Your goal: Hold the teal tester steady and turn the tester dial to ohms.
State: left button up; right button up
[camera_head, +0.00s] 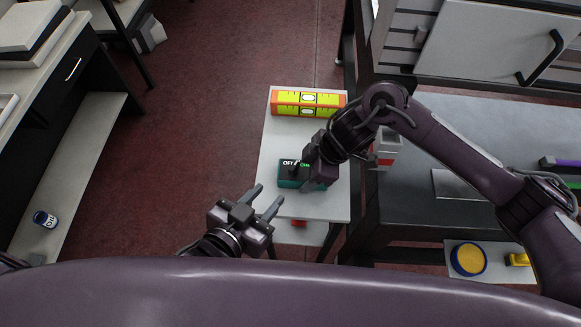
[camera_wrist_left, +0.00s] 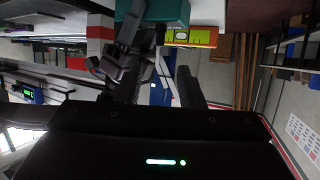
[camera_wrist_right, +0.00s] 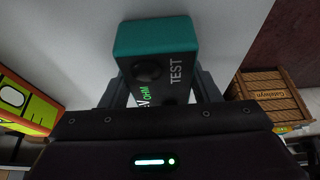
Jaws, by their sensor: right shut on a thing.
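The teal tester (camera_head: 286,184) sits on a small white table, with a dark top face carrying a round black dial (camera_wrist_right: 148,72), white TEST lettering and green OHM lettering. Which mark the dial points to is unclear. My right gripper (camera_head: 309,172) is shut on the tester; its fingers lie along both sides in the right wrist view (camera_wrist_right: 160,95). My left gripper (camera_head: 267,196) is open and empty, just in front of the tester and apart from it. In the left wrist view, the tester (camera_wrist_left: 165,10) shows at the top, beyond the left fingers.
A yellow and orange spirit level (camera_head: 287,103) lies at the table's far end. The white table (camera_head: 325,207) is bare in front of the tester. A dark grey bench (camera_head: 420,215) stands to the right. A wooden crate (camera_wrist_right: 270,95) shows in the right wrist view.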

aim_at(290, 170)
pick_arm(q)
jog(key=x, duration=1.1)
jog(key=shift+r, duration=0.15)
jog(key=shift+c, duration=0.3)
grip_shut()
